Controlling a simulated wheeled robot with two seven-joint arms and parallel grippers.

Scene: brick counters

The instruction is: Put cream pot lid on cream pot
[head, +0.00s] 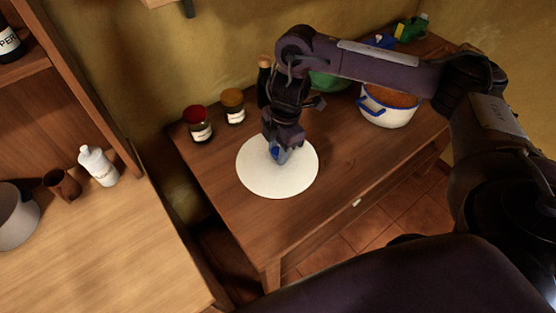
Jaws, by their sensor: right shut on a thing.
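The cream pot lid (290,183) is a flat round cream disc with a blue knob, over the front left part of the wooden table. My right gripper (278,153) comes down onto it from above and is shut on the blue knob. I cannot tell whether the lid rests on the table or hangs just above it. The cream pot (385,119) stands upright to the right, with a blue rim and handle and an open top showing orange-brown contents. My right arm passes close in front of its right side. My left gripper is out of view.
Two jars, one red-topped (199,125) and one yellow-topped (233,107), stand behind the lid. A dark bottle (264,80) and a green bowl (327,82) are partly behind my arm. The table (330,205) is clear in front. A counter (95,245) lies at left.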

